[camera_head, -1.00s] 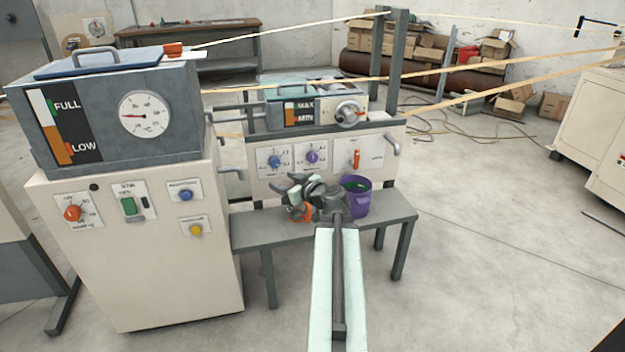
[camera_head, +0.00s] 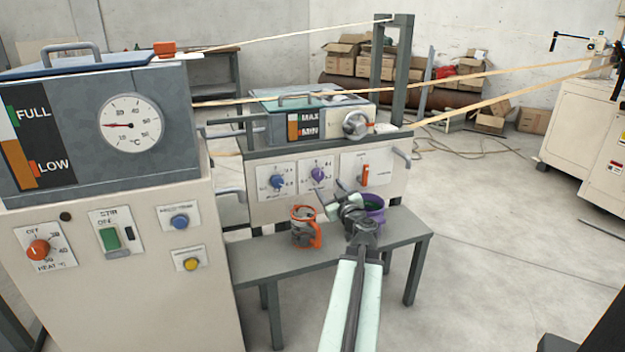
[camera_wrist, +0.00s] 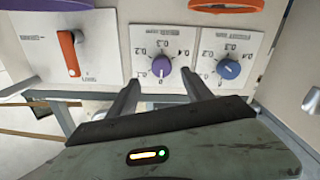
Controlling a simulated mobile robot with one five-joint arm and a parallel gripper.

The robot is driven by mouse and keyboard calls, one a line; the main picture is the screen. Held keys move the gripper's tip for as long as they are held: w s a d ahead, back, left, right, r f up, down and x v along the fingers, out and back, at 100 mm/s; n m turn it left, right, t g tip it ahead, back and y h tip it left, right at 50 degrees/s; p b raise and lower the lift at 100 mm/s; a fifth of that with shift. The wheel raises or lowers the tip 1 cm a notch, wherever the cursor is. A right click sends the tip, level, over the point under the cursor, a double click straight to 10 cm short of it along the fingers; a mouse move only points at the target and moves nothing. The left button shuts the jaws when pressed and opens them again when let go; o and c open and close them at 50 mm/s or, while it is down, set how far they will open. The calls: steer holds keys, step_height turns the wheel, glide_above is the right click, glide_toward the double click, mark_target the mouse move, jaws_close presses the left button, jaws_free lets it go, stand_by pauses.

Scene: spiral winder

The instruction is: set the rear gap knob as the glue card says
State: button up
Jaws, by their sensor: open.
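On the cream panel of the glue unit, a blue knob (camera_head: 277,181) and a purple knob (camera_head: 318,174) sit side by side on dial plates. In the wrist view the purple knob (camera_wrist: 161,68) is between and ahead of my fingertips, and the blue knob (camera_wrist: 229,69) is right of them. The purple knob's pointer appears near 0; the blue pointer is unclear. My gripper (camera_head: 335,202) is open and empty, apart from both knobs, in front of the panel; its fingers also show in the wrist view (camera_wrist: 160,88). I cannot make out a glue card, nor which knob is rear.
An orange lever (camera_head: 365,175) is right of the knobs. A large tank cabinet (camera_head: 120,290) stands left.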

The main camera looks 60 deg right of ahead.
mark_target(320, 177)
steer(key=x, duration=0.8)
steer(key=shift+a, duration=0.2)
jaws_close()
